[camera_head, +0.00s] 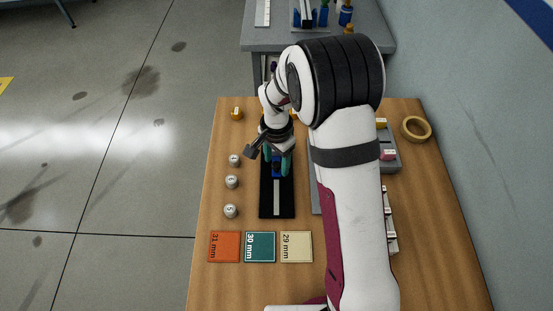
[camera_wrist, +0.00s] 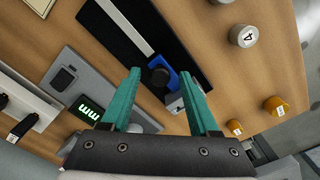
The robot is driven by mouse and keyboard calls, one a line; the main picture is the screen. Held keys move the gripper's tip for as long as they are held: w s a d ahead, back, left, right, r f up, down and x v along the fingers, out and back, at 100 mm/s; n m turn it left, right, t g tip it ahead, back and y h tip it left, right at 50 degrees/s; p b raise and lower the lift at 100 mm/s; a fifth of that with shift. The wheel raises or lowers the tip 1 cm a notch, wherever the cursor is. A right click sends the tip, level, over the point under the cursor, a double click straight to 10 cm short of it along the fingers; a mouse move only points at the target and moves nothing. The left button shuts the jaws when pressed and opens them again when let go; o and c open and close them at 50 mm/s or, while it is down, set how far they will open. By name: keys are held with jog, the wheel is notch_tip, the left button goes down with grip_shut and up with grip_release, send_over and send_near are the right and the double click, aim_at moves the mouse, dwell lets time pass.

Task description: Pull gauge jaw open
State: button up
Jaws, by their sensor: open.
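The gauge (camera_head: 264,205) is a long black base with a pale strip down its middle, lying on the wooden table. It also shows in the wrist view (camera_wrist: 165,38). A blue jaw block (camera_wrist: 174,80) with a dark round knob (camera_wrist: 157,77) sits on it, with a grey block beside the blue one. My gripper (camera_head: 277,161) has teal fingers and is over the blue jaw. In the wrist view my gripper (camera_wrist: 161,73) is open, with the blue jaw and knob seen between its fingertips. I cannot tell whether the fingers touch it.
A grey unit with a lit green "mm" display (camera_wrist: 88,110) lies beside the gauge. Orange (camera_head: 224,247), teal (camera_head: 260,247) and cream (camera_head: 296,247) cards lie in front. Several numbered weights (camera_head: 231,182) stand left. A tape roll (camera_head: 416,128) lies at far right. My arm hides much of the table's right side.

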grip_shut()
dwell(1.3)
